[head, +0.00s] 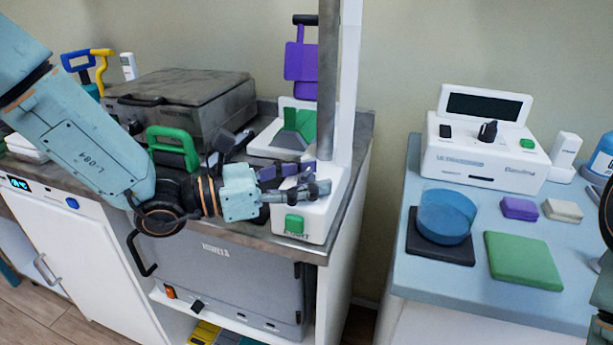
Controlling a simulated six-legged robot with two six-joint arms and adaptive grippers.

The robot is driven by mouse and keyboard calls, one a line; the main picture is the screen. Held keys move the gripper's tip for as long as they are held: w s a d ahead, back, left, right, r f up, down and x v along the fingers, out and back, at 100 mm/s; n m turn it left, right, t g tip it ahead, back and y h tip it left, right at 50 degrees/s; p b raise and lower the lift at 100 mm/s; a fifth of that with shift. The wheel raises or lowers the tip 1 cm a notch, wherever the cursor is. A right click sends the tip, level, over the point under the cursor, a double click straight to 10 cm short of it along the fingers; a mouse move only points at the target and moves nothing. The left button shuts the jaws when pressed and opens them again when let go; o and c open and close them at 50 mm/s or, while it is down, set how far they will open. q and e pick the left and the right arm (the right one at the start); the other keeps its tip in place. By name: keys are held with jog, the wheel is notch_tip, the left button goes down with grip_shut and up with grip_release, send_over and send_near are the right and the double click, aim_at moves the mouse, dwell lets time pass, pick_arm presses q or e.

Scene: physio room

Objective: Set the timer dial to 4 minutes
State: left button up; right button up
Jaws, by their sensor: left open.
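My left gripper (305,180) reaches in from the left, its fingers slightly apart and pointing right. It is over the front of a white unit (320,222) with a green button (294,223), at the right end of the metal counter. The fingers and wrist cover much of this unit's top, so a dial there is hidden and its setting cannot be read. I cannot tell whether the fingers touch it. A black knob (487,131) shows on the white ultrasound device (480,155) on the right table, away from the gripper. My right gripper is out of view.
A pale post (347,80) rises just behind the left fingers. A grey lidded box (180,95) and a green-handled item (172,146) stand left on the counter (362,125). The blue table (415,285) holds a blue bowl (446,215) and a green pad (522,259).

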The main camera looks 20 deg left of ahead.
aim_at(306, 172)
pick_arm(q)
notch_tip(306, 172, up, 10)
jog(key=shift+r, duration=0.1)
dwell(0.6)
dwell(0.4)
